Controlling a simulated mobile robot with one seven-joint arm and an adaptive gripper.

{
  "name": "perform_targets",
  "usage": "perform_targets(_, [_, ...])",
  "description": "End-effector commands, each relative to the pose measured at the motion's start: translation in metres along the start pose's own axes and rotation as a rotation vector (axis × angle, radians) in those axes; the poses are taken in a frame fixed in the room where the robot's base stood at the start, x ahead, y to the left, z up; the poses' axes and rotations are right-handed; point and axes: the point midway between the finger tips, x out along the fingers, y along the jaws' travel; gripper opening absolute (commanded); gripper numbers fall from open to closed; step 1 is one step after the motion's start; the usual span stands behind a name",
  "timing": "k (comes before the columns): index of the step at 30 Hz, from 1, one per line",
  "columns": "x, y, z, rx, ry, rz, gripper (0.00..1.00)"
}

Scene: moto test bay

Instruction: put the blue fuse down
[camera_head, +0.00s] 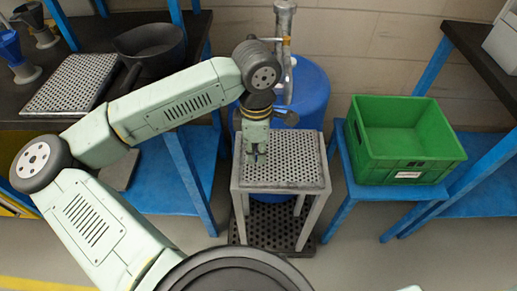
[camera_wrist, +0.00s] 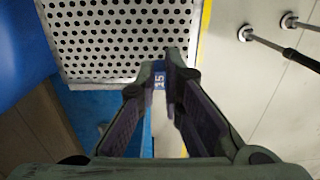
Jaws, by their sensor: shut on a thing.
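My gripper (camera_head: 255,154) hangs fingers-down above the grey stand with a perforated top (camera_head: 285,174), near its left side. In the wrist view my gripper (camera_wrist: 162,76) has its fingertips closed on the blue fuse (camera_wrist: 159,84). Only a small blue face with pale digits shows between the tips; the fingers hide the rest. The perforated top also shows in the wrist view (camera_wrist: 120,73), beyond the fingertips. I cannot tell how high the fuse is above it.
A green crate (camera_head: 405,170) stands on a blue stool right of the stand. A blue barrel (camera_head: 310,92) is close behind. The left bench holds a perforated plate (camera_head: 72,83), a black bowl (camera_head: 150,45) and a blue funnel-like thing (camera_head: 12,48). The perforated top looks bare.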

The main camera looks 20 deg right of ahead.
Motion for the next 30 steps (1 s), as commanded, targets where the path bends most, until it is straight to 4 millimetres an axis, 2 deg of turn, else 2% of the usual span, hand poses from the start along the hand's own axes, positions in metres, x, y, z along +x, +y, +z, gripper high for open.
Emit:
perform_targets(6, [0.001, 0.019, 0.005, 0.000, 0.000, -0.002, 0.00])
perform_targets(13, [0.033, 0.017, 0.004, -0.001, -0.001, -0.002, 0.00])
perform_targets(28, [0.042, 0.017, 0.004, 0.000, 0.001, 0.000, 0.00])
perform_targets(29, [0.040, 0.017, 0.004, 0.000, 0.000, 0.000, 0.10])
perform_targets(30, [0.040, 0.017, 0.004, 0.000, 0.000, 0.000, 0.13])
